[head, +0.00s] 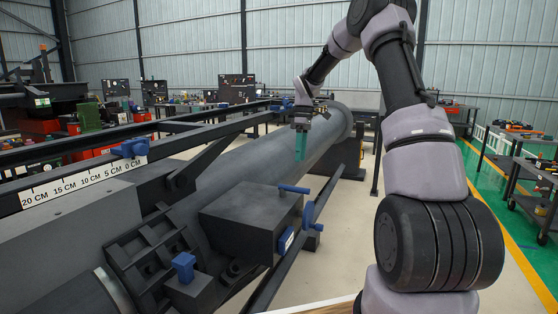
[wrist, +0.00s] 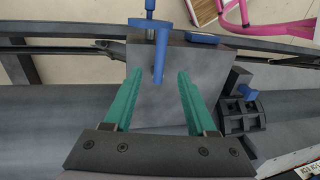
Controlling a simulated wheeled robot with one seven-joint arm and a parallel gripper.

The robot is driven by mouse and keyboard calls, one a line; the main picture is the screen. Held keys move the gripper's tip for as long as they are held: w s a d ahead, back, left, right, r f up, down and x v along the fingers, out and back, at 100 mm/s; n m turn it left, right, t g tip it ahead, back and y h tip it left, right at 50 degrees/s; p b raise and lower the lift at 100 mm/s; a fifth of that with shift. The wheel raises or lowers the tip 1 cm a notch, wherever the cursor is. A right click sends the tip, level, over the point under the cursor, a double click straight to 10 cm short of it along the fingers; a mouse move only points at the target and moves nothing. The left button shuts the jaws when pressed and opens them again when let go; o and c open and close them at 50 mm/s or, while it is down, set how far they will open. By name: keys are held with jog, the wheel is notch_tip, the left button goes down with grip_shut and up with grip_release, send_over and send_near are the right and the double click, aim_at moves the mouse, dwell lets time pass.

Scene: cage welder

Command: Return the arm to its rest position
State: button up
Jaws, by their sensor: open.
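My gripper (head: 301,143) hangs at the end of my raised, bent arm in the head view, pointing down above the long grey cylinder (head: 240,165). In the wrist view my gripper (wrist: 160,90) shows two green fingers spread apart with nothing between them. Beyond the fingertips is a grey box (wrist: 165,70) with a blue T-shaped handle (wrist: 158,55). The same grey box (head: 245,225) stands nearer to the camera than my gripper in the head view. The fingers appear apart from it.
A black rail frame (head: 215,113) runs beside the cylinder, and a ruler strip (head: 85,182) lies along the left. A blue clamp (head: 183,266) is at the front. A tool cart (head: 525,165) stands at the right. The floor between cart and machine looks clear.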

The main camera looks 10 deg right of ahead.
jog(key=s+a+r+m+t, duration=0.35)
jog(key=s+r+m, duration=0.35)
jog(key=s+r, duration=0.9)
jog(key=s+r+m+t, duration=0.1)
jog(key=s+m+t, duration=0.4)
jog(key=s, duration=1.2)
jog(key=m, duration=0.3)
jog(key=shift+s+a+r+y, duration=0.15)
jog(key=shift+s+r+y, duration=0.25)
